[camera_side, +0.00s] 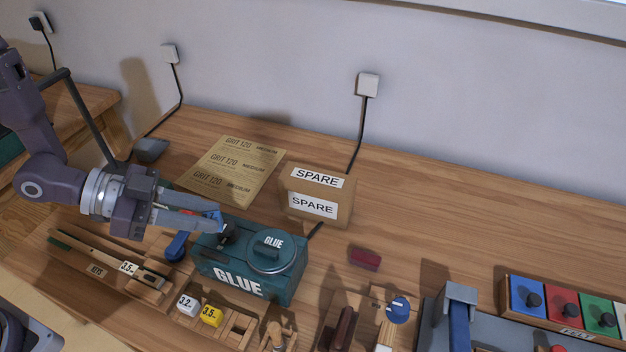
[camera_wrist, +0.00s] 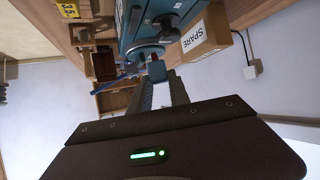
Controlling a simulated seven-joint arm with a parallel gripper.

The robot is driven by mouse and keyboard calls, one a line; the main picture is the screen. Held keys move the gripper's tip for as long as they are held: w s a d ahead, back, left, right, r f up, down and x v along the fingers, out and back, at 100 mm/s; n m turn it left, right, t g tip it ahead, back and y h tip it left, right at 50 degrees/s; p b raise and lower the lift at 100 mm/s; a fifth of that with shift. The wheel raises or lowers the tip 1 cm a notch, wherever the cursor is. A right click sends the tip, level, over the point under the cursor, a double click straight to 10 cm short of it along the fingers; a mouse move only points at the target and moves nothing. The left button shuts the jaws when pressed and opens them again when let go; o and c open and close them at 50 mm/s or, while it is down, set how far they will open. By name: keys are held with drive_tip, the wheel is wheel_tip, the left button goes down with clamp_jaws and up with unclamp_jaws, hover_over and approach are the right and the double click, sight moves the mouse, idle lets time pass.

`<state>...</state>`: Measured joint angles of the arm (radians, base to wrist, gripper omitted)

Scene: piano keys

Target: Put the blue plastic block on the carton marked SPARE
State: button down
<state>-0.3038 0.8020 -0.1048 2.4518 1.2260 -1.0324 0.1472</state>
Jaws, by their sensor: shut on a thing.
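My gripper (camera_side: 212,219) is shut on a small blue block (camera_side: 217,212), mostly covered by the fingers. It is at the left end of the teal glue box, apparently above it.
Sandpaper sheets (camera_side: 235,168) lie behind. A dark red block (camera_side: 364,258) lies right of the carton. Wooden racks line the front. A cable hangs behind the carton.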

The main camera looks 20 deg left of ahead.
drive_tip(key=w+a+r+n+t+y, duration=0.4)
drive_tip(key=w+a+r+n+t, duration=0.15)
drive_tip(key=w+a+r, duration=0.35)
drive_tip(key=m+g+h, duration=0.2)
drive_tip(key=g, duration=0.1)
hover_over(311, 180)
wheel_tip(311, 180, down, 11)
drive_tip(key=shift+f, duration=0.1)
drive_tip(key=shift+f, duration=0.1)
drive_tip(key=c, duration=1.2)
unclamp_jaws()
drive_tip(key=shift+c, duration=0.2)
